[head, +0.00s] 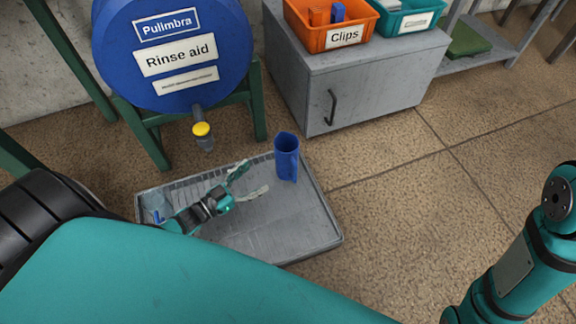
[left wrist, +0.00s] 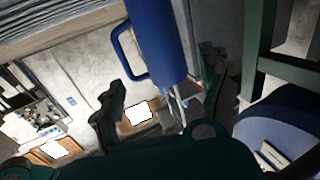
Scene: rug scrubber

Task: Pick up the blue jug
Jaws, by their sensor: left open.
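The blue jug (head: 287,158) stands upright at the back right part of the grey ribbed tray (head: 290,240) on the floor. My left gripper (head: 252,180) is open and empty over the tray, just left of the jug, with its fingers pointing toward it. In the left wrist view the jug (left wrist: 157,40) shows ahead, between the directions of the two open fingers (left wrist: 160,85), with its handle toward the left finger. No contact is clear. My right arm shows at the right of the head view, but its gripper is out of view.
A blue Rinse aid barrel (head: 170,95) on a green stand (head: 148,138) is behind the tray, its yellow-topped tap (head: 202,130) overhanging. A grey cabinet (head: 375,90) carries an orange Clips bin (head: 335,38) and a teal bin (head: 405,20). Floor right of the tray is clear.

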